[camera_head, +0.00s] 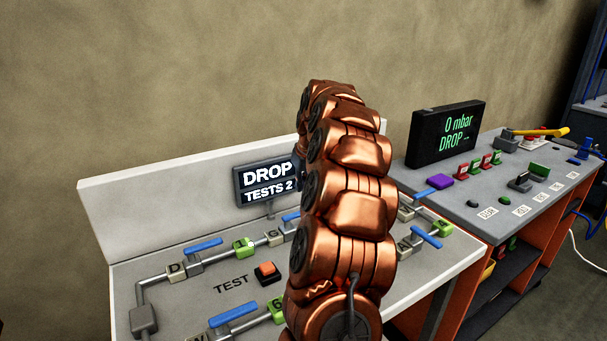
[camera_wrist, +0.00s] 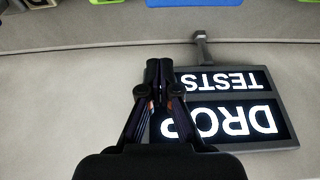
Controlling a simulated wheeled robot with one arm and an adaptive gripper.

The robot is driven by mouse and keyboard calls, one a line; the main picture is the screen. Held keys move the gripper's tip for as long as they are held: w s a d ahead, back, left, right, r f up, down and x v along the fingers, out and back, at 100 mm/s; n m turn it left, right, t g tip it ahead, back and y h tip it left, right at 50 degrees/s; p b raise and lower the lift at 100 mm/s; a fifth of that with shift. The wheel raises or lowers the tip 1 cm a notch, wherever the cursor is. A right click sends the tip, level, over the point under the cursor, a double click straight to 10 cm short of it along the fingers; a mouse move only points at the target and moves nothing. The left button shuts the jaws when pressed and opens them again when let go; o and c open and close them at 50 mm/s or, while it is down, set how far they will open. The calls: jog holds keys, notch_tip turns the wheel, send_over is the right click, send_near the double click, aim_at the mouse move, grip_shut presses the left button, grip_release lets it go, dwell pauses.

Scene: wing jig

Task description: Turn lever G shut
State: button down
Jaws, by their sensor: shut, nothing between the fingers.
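In the head view, a tag that looks like G (camera_head: 274,237) sits on the upper pipe run of the bench. Beside it a blue lever (camera_head: 291,217) lies roughly along the pipe, its right part hidden behind my arm. In the wrist view my gripper (camera_wrist: 159,68) is shut and empty, in front of the DROP TESTS sign (camera_wrist: 232,82), which appears upside down. A blue lever (camera_wrist: 195,2) is cut off at the top edge, apart from the fingertips; its letter is not visible. My gripper is hidden in the head view.
Other blue levers (camera_head: 202,245) (camera_head: 232,315) (camera_head: 427,238) sit on the pipes. An orange TEST button (camera_head: 267,272) lies between the pipe runs. The sign (camera_head: 266,183) stands behind the upper run. A black display (camera_head: 447,134) reads 0 mbar on the right bench.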

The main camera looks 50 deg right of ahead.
jog(key=p+x, duration=0.1)
jog(key=x, duration=0.3)
jog(key=shift+w+f, duration=0.1)
jog(key=shift+f, duration=0.25)
jog(key=shift+s+a+r+p, duration=0.1)
jog(key=shift+s+a+p, duration=0.05)
jog(key=shift+s, duration=0.25)
jog(key=shift+s+a+p, duration=0.1)
jog(key=shift+s+p, duration=0.05)
jog(key=shift+s, duration=0.25)
jog(key=shift+s+a+p, duration=0.15)
jog(key=shift+s+a, duration=0.05)
jog(key=shift+s, duration=0.3)
jog(key=shift+s+a+p, duration=0.15)
jog(key=shift+s, duration=0.35)
jog(key=shift+a+f, duration=0.1)
jog(key=shift+f, duration=0.1)
